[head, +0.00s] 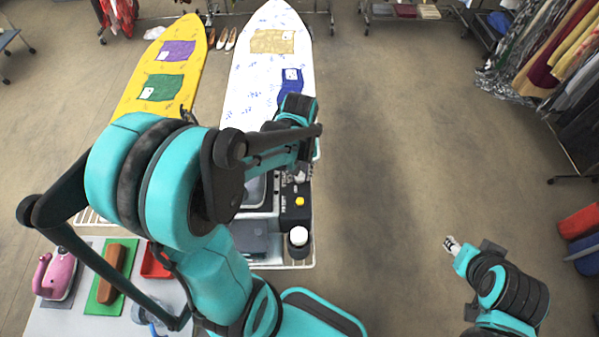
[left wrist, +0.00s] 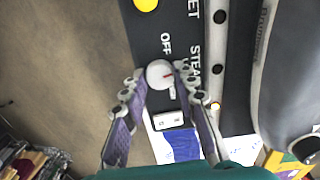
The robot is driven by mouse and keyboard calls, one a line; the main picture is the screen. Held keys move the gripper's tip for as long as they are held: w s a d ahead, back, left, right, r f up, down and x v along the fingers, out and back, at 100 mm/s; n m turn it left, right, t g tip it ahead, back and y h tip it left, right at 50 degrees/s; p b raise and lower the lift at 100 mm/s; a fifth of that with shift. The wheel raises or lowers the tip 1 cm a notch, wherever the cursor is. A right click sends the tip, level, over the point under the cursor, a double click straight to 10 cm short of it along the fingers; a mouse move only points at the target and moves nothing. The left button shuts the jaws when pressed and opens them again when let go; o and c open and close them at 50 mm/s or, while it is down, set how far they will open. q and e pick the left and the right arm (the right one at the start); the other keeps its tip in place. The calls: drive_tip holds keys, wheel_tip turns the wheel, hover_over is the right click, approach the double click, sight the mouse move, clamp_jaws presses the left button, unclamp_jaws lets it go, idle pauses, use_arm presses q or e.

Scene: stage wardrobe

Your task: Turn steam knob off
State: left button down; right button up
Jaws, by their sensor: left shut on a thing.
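The steam knob (left wrist: 160,73) is a white round dial with a red mark, on a black panel (left wrist: 150,28) lettered OFF and STEAM in the left wrist view. The red mark points to the right in that view, not at the OFF lettering above it. My left gripper (left wrist: 160,75) has one fingertip on each side of the knob and is shut on it. In the head view my left gripper (head: 300,174) is at the panel, and the knob is hidden there. My right gripper (head: 450,243) is away at the lower right, over bare floor; its jaws are too small to read.
A yellow button (head: 299,201) and a white-topped knob (head: 298,236) sit nearer on the same panel. A yellow ironing board (head: 185,28) and a white one (head: 240,90) stand beyond. A pink iron (head: 57,274) is at lower left.

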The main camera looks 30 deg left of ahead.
sight(300, 176)
use_arm(q)
drive_tip(key=n, duration=0.5)
drive_tip(key=shift+n+b, duration=0.3)
drive_tip(key=n, duration=0.5)
drive_tip(key=shift+w, duration=0.1)
drive_tip(key=shift+n, duration=0.3)
drive_tip(key=c, duration=1.2)
unclamp_jaws()
drive_tip(key=shift+r, duration=0.1)
wheel_tip(300, 176, up, 12)
drive_tip(key=shift+f, duration=0.1)
